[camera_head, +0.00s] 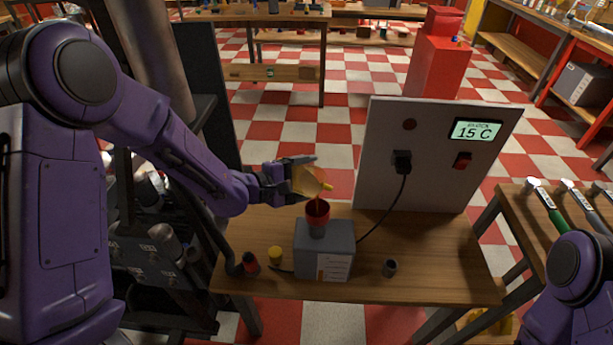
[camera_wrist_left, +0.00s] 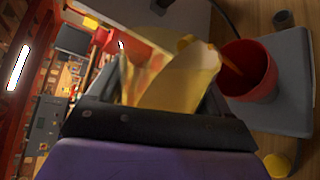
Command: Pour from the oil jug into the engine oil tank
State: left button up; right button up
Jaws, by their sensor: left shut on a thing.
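My left gripper (camera_head: 297,180) is shut on the oil jug (camera_head: 309,181), an amber, see-through vessel. The jug is tilted, with its spout over the red funnel (camera_head: 317,212). A thin dark orange stream runs from the spout into the funnel. The funnel stands upright in the top of the grey engine oil tank (camera_head: 325,237) on the wooden bench. In the left wrist view the jug (camera_wrist_left: 175,78) lies between the fingers, and the stream meets the red funnel (camera_wrist_left: 250,72) on the grey tank (camera_wrist_left: 290,98). My right gripper is out of view; only part of my right arm shows.
On the bench (camera_head: 430,262), a yellow cap (camera_head: 275,255), a small red-and-black item (camera_head: 250,262) and a dark cup (camera_head: 390,267) stand near the tank. A grey panel (camera_head: 380,160) with a "15 C" display (camera_head: 475,131) stands behind, its black cable running to the tank. Hammers (camera_head: 545,205) lie right.

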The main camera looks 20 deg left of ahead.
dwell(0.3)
pick_arm(q)
jog(key=r+n+p, duration=0.1)
jog(key=n+p, duration=0.1)
jog(key=p, duration=0.3)
jog(key=shift+h, duration=0.4)
jog(key=shift+a+f+n, duration=0.1)
jog(key=shift+f+n, duration=0.05)
jog(key=shift+n, duration=0.15)
jog(key=shift+f, duration=0.15)
jog(key=shift+r, duration=0.2)
jog(key=r+n+p, duration=0.1)
jog(key=r+p, duration=0.1)
jog(key=p, duration=0.1)
jog(key=d+r+n+h+p, duration=0.1)
jog(key=r+n+p, duration=0.1)
jog(key=r+p, duration=0.1)
jog(key=r+n+h+p, duration=0.1)
jog(key=r+p, duration=0.1)
jog(key=p, duration=0.1)
jog(key=shift+s+d+r+n+p, duration=0.15)
jog(key=shift+s+r+n+p, duration=0.15)
jog(key=shift+r+p, duration=0.05)
jog(key=shift+d+r+n+h+p, duration=0.15)
jog(key=shift+r+n+h+p, duration=0.15)
jog(key=shift+r+n+p, duration=0.15)
jog(key=shift+f, duration=0.1)
